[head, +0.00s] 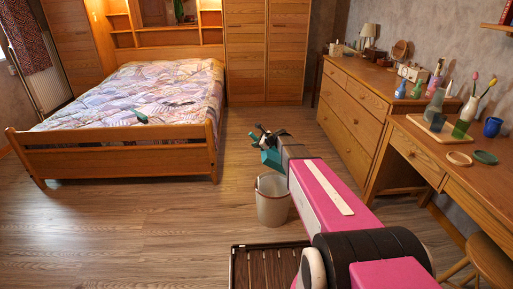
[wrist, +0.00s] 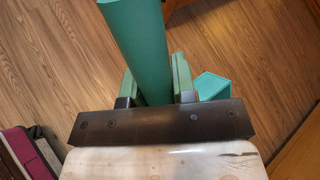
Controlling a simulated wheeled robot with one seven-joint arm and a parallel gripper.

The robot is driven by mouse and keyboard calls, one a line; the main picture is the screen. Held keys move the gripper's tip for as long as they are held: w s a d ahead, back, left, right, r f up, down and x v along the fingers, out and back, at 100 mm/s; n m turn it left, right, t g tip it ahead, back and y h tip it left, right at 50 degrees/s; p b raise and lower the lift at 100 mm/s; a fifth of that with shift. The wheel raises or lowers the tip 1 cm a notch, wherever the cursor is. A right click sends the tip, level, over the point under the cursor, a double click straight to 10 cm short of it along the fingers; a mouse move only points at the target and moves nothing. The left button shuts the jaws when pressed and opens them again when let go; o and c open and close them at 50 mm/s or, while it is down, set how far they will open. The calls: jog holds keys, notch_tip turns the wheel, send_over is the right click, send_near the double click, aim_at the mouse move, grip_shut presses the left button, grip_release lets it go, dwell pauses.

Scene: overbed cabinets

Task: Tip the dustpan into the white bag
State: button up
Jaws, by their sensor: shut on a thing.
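My gripper (wrist: 155,85) is shut on the teal dustpan (wrist: 137,40); a long teal part of it stands between the fingers in the wrist view. Another flat teal piece (wrist: 213,86) shows right of the fingers, and I cannot tell if it is part of the dustpan. In the head view, teal of the dustpan (head: 270,158) shows at the end of my arm, largely hidden by the gripper. A white bucket-shaped container, likely the white bag (head: 272,208), stands on the floor just below it. The dustpan's contents cannot be made out.
A bed (head: 110,155) stands at the left with a small dark green thing (head: 139,117) on it. A wooden dresser (head: 350,105) and a desk (head: 440,150) with vases line the right. A dark slatted tray (head: 262,268) lies in front. Left floor is clear.

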notch_tip(320, 180, up, 4)
jog(key=n+h, duration=0.1)
jog(key=h, duration=0.2)
jog(key=shift+g+h, duration=0.4)
jog(key=shift+r+n+h, duration=0.6)
jog(key=shift+r+h, duration=0.4)
jog(key=shift+r, duration=0.15)
